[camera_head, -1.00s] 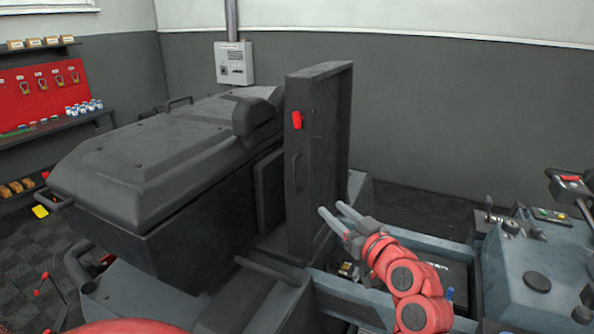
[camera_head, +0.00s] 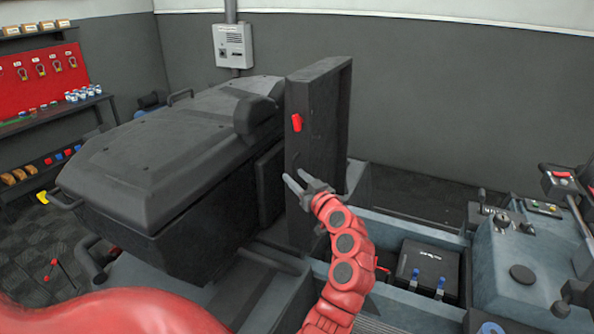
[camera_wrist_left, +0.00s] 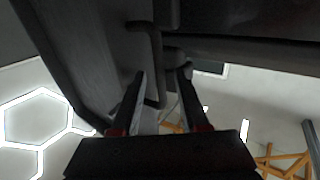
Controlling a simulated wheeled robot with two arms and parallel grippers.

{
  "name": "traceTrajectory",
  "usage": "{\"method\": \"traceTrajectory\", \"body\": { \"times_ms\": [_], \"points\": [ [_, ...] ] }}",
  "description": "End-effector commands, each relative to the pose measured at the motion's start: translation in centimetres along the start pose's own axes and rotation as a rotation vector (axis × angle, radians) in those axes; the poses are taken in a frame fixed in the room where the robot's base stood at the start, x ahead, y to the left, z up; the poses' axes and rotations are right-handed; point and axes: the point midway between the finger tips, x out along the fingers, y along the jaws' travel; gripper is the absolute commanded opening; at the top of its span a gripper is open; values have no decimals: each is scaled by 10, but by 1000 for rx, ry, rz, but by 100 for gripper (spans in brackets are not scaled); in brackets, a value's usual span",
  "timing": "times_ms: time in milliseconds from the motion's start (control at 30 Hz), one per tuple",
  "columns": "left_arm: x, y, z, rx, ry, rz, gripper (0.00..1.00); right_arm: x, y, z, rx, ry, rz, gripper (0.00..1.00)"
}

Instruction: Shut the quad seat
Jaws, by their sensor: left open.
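The quad seat (camera_head: 325,125) stands upright as a dark panel, hinged up beside the open bay in the quad's body. A red latch (camera_head: 297,122) sits on its near edge. My left gripper (camera_head: 295,177) is open at the seat's near side, below the latch, and hides the grab handle there. In the left wrist view a dark bent handle bar (camera_wrist_left: 152,50) shows close to the two spread fingertips, and its lower part appears between them. I cannot tell whether they touch. My right gripper is not in view.
The open bay holds a black box (camera_head: 430,270) with blue fittings. The quad's dark front body (camera_head: 160,160) lies left of the seat. A grey-blue rear section with controls (camera_head: 520,255) stands at right. Wall shelves (camera_head: 60,118) are at the far left.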

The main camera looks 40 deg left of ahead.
Motion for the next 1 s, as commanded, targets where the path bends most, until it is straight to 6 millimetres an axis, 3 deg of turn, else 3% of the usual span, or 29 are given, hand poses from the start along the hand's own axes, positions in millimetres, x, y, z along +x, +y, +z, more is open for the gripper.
{"method": "traceTrajectory", "body": {
  "times_ms": [267, 533, 1000],
  "points": [
    [2, 0, 1, 1, 0, 1, 45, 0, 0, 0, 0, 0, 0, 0],
    [2, 0, 1, 2, 0, 1, 0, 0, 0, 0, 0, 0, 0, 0],
    [2, 0, 1, 2, -1, 1, 0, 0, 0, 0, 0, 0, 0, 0]
  ]
}}
